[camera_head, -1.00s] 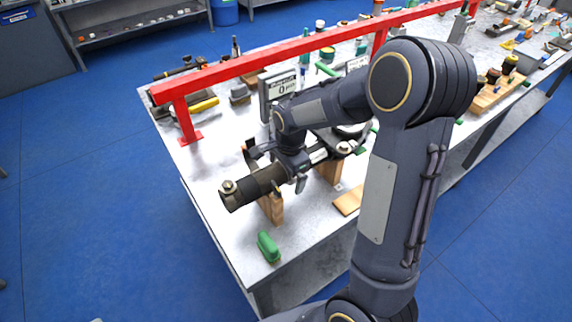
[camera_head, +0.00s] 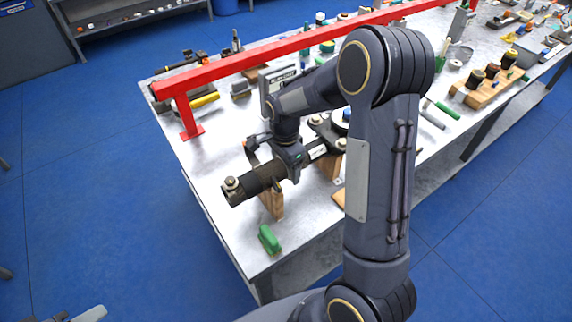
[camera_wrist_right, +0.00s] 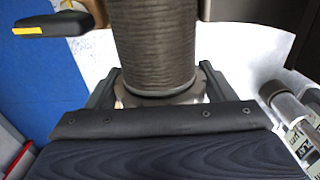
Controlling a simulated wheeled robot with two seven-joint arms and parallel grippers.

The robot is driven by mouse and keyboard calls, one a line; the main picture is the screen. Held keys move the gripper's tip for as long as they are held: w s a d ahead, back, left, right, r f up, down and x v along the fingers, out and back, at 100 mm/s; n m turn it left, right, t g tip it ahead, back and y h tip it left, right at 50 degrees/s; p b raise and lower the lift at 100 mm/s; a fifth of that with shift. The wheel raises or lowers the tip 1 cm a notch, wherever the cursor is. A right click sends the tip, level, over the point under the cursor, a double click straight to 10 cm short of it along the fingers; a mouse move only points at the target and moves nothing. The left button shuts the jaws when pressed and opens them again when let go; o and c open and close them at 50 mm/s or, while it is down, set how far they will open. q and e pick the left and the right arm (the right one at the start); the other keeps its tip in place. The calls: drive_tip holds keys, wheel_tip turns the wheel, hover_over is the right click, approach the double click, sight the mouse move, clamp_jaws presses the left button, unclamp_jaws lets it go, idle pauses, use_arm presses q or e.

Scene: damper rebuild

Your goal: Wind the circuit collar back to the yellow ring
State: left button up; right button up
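The damper (camera_head: 262,178) lies level across wooden blocks near the table's front left edge, its dark ribbed body towards the left. My right gripper (camera_head: 265,168) is at this body from above, one finger on each side. In the right wrist view, the ribbed body (camera_wrist_right: 155,45) runs up between the fingers (camera_wrist_right: 160,85), and a silvery ring (camera_wrist_right: 160,97) lies at its lower end. The fingers stand close beside this ring; whether they touch it cannot be told. I cannot make out the circuit collar or yellow ring with certainty.
A red rail (camera_head: 270,52) on posts runs along the table behind the damper. A display with a numeric readout (camera_head: 280,78) stands behind my forearm. A green block (camera_head: 269,240) lies at the front edge. A wooden rack (camera_head: 490,90) is at the right.

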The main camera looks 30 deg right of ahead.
drive_tip(key=shift+s, duration=0.1)
drive_tip(key=shift+c, duration=1.3)
drive_tip(key=shift+w+r, duration=0.2)
drive_tip(key=shift+r, duration=0.05)
drive_tip(key=shift+c, duration=0.4)
drive_tip(key=shift+s, duration=0.1)
drive_tip(key=shift+c, duration=0.5)
drive_tip(key=shift+s+f+t+b, duration=0.1)
drive_tip(key=shift+f+t+b, duration=0.15)
drive_tip(key=shift+t+b, duration=0.5)
drive_tip(key=shift+d+t+b, duration=0.15)
drive_tip(key=shift+t+b, duration=0.9)
drive_tip(key=shift+b, duration=1.45)
drive_tip(key=shift+t+b, duration=0.4)
drive_tip(key=shift+b, duration=0.3)
drive_tip(key=shift+r, duration=0.1)
